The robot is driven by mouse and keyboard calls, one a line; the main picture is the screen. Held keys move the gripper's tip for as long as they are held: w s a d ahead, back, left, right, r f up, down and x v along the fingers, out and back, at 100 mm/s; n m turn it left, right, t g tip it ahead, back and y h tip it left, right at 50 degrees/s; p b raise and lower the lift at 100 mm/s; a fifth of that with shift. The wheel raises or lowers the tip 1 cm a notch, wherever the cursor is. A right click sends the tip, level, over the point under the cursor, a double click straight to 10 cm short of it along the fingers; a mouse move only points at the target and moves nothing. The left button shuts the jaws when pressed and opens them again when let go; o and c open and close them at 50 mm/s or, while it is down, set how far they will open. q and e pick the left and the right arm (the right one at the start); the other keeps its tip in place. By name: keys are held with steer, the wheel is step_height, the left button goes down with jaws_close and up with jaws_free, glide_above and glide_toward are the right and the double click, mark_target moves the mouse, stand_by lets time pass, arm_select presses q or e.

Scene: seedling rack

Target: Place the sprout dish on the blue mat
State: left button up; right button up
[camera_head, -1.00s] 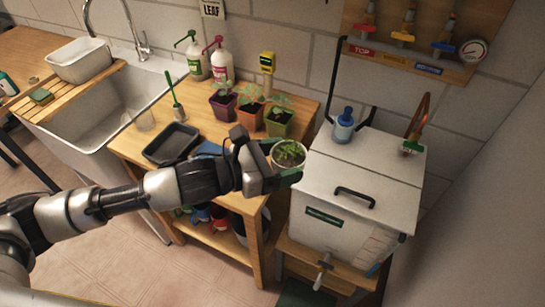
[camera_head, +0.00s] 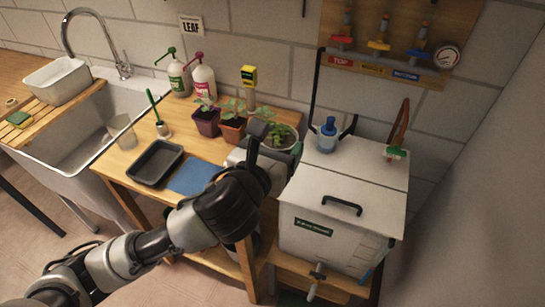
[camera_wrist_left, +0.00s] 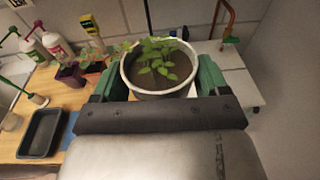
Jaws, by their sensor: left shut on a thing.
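The sprout dish (camera_head: 283,137) is a round, pale-rimmed pot with dark soil and green seedlings. My left gripper (camera_head: 268,145) is shut on it, near the right end of the wooden table. In the left wrist view the dish (camera_wrist_left: 158,84) sits upright between the green fingers of the gripper (camera_wrist_left: 158,82). The head view does not clearly show whether the dish touches anything below. The blue mat (camera_head: 193,177) lies bare on the table, left of the gripper and partly hidden by my arm. A blue strip of it (camera_wrist_left: 71,127) shows in the wrist view. My right gripper is not in view.
A black tray (camera_head: 155,162) lies left of the mat. Potted seedlings, a purple pot (camera_head: 206,122) and an orange pot (camera_head: 231,131), stand behind it. A white lidded tank (camera_head: 345,205) with a blue bottle (camera_head: 327,135) stands at right.

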mark_target(280, 138)
arm_select(q)
steer(key=r+n+y, duration=0.1)
steer(key=y, duration=0.1)
steer(key=r+n+t+y, duration=0.1)
steer(key=n+y, duration=0.1)
steer(key=r+n+y, duration=0.1)
steer(key=y, duration=0.1)
steer(key=shift+w+d+r, duration=0.3)
steer(key=shift+w+d, duration=0.05)
steer(key=shift+d, duration=0.05)
steer(key=f+m+h, duration=0.1)
steer(key=h, duration=0.1)
steer(key=a+m+h, duration=0.1)
steer(key=h, duration=0.1)
steer(key=f+m+h, duration=0.1)
steer(key=shift+s+a+f+m+g+h, duration=0.3)
steer(key=shift+s+a+m+g+h, duration=0.05)
steer(key=shift+m+g+h, duration=0.05)
steer(key=s+a+f+m+g+h, duration=0.2)
steer(key=a+f+m+g+h, duration=0.1)
steer(key=f+m+g+h, duration=0.4)
steer(key=shift+s+a+f+m+g+h, duration=0.15)
steer(key=shift+m+g+h, duration=1.45)
steer(key=shift+m+g, duration=1.6)
steer(key=shift+n+g, duration=0.3)
